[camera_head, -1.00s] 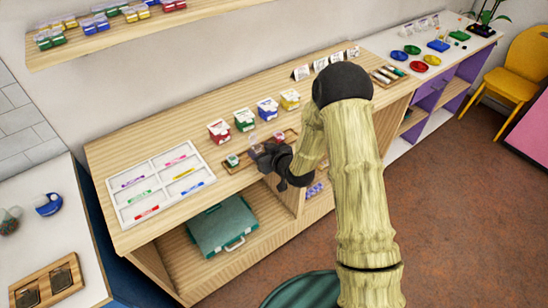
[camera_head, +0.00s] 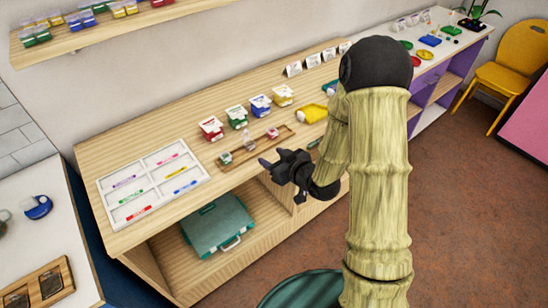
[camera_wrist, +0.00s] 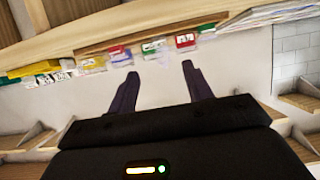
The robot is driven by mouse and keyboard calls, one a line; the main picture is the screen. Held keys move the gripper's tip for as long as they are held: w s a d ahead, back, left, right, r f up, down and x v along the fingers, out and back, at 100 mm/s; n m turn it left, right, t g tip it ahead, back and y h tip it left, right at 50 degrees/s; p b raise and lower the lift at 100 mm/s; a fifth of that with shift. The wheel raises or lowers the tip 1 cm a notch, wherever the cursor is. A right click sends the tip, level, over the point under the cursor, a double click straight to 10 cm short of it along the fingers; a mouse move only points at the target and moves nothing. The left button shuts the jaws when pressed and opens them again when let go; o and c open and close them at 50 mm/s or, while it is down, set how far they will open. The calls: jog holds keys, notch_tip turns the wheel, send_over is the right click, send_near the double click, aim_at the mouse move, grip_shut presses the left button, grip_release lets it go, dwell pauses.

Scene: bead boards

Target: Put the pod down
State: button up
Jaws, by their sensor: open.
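Several small pods sit along a narrow wooden tray (camera_head: 289,131) on the wooden counter. One greenish pod (camera_head: 225,158) is at the tray's left end, a clear-looking pod (camera_head: 249,144) near its middle, and a reddish-brown pod (camera_head: 273,133) to the right. My gripper (camera_head: 270,160) is in front of the tray, beside the counter's front edge, with its fingers apart. In the wrist view my gripper (camera_wrist: 160,70) also has its fingers spread, with nothing seen between them.
Behind the tray stand a red box (camera_head: 211,128), a green box (camera_head: 237,116), a blue box (camera_head: 260,105) and a yellow box (camera_head: 282,95). A white sectioned tray (camera_head: 153,183) with pens lies to the left. A teal case (camera_head: 217,224) sits on the shelf below. My arm hides part of the right side.

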dwell(0.3)
jog(key=s+d+r+m+g+h, duration=0.35)
jog(key=s+d+h, duration=0.2)
jog(key=d, duration=0.25)
jog(key=s+d+r+m+g+h, duration=0.1)
jog(key=s+g, duration=0.1)
jog(key=s, duration=0.4)
jog(key=s+d+r+m+g+h, duration=0.1)
jog(key=s+d+r+m+g, duration=0.1)
jog(key=s, duration=0.4)
jog(key=shift+s+d+r+g, duration=0.25)
jog(key=shift+r+g, duration=0.05)
jog(key=shift+g, duration=0.25)
